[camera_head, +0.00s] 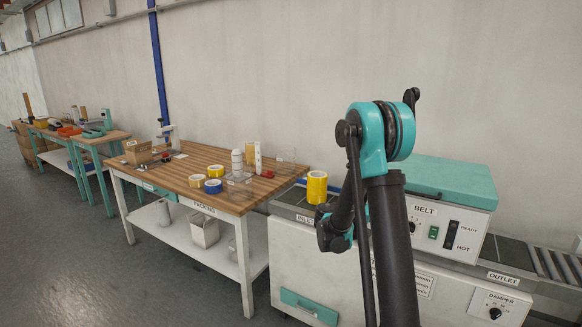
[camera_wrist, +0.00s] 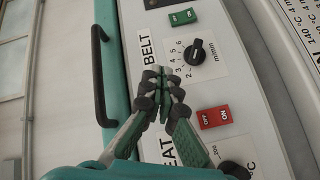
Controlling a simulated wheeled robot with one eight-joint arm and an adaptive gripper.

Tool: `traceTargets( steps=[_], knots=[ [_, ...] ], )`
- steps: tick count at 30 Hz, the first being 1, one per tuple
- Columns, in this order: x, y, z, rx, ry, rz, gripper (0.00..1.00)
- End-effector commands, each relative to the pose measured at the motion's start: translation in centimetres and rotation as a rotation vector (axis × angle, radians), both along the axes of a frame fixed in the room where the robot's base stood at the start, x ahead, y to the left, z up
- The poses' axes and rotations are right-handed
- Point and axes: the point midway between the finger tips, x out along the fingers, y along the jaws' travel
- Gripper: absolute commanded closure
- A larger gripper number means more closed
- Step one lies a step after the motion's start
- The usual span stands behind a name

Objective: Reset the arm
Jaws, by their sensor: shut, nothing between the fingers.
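My gripper (camera_wrist: 165,88) is shut and empty in the wrist view, its fingertips together. It is in front of the machine's control panel, over the area between the BELT knob (camera_wrist: 195,52) and the red rocker switch (camera_wrist: 213,117). I cannot tell whether the fingertips touch the panel. In the head view my raised arm stands before the white and teal belt machine (camera_head: 450,180), and the fingers cannot be made out there. A yellow tape roll (camera_head: 317,187) stands at the machine's INLET end, left of my arm.
A wooden packing table (camera_head: 190,165) to the left holds yellow tape rolls (camera_head: 216,171), a blue one (camera_head: 213,186), a cardboard box (camera_head: 138,151) and bottles. The OUTLET rollers (camera_head: 550,262) are at the right. A black handle (camera_wrist: 99,75) projects beside the panel. Floor at left is clear.

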Motion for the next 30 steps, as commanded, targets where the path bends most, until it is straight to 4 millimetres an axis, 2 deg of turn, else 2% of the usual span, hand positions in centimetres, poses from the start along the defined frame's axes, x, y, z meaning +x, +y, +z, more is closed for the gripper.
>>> traceTargets(
  steps=[1,7,14,20,24,30],
  knots=[
    [-1.3,-0.4,-0.2,0.062,0.025,0.009,1.0],
    [-6.2,-0.2,-2.5,0.316,0.111,0.06,1.0],
    [-12.4,2.2,-5.5,0.608,0.175,0.14,1.0],
    [-17.9,6.0,-8.0,0.857,0.196,0.223,1.0],
    [-21.6,9.3,-9.6,1.027,0.189,0.29,1.0],
    [-25.8,13.8,-11.2,1.229,0.159,0.375,1.0]
  ],
)
